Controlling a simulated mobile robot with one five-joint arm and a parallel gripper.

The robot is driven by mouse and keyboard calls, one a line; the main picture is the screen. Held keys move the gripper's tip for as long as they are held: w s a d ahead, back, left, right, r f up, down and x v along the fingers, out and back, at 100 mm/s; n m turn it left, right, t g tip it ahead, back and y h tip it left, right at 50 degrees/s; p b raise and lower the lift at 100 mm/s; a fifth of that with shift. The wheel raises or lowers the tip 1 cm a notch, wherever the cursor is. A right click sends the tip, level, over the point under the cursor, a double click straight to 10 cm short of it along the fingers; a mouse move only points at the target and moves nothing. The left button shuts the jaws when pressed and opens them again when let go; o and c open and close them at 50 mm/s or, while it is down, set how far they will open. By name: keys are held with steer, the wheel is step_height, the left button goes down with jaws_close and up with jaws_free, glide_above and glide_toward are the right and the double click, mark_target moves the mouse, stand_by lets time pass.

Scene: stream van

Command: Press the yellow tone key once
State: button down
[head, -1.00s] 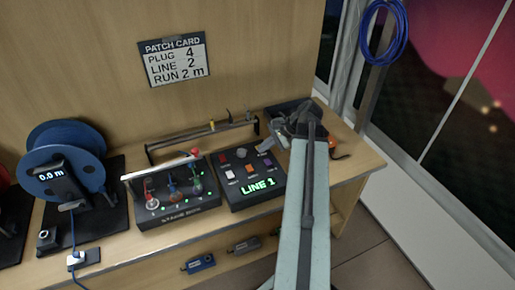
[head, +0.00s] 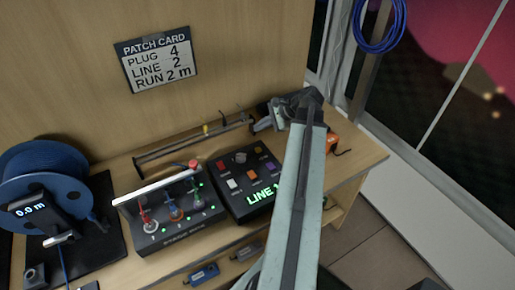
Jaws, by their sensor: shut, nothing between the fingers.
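The dark key box (head: 232,207) stands on the bench with two rows of small keys and a green "LINE 1" display partly covered by my arm. The yellow key (head: 258,148) looks like the small yellowish one at the right end of its back row. A red key and a round knob are to its left; white, orange and purple keys are in front. My gripper (head: 259,126) is shut and empty, beyond the box's back edge and apart from the yellow key in the picture. Its exact height is hard to tell.
A stage box (head: 168,236) with coloured levers and a raised bar stands left of the key box. A rail (head: 180,147) lies behind. A blue cable reel (head: 45,178) is at far left. An orange item (head: 332,141) lies right of my arm.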

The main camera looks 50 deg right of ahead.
mark_target(261, 150)
steer(key=shift+d+f, duration=0.1)
step_height(261, 150, down, 9)
steer(key=b, duration=0.8)
steer(key=shift+b, duration=0.4)
stand_by(1.2)
steer(key=shift+s+d+f+b, duration=0.1)
steer(key=shift+f+b, duration=0.15)
steer(key=shift+b, duration=0.15)
steer(key=shift+f+b, duration=0.45)
stand_by(0.4)
stand_by(0.3)
steer(key=shift+r+p, duration=0.85)
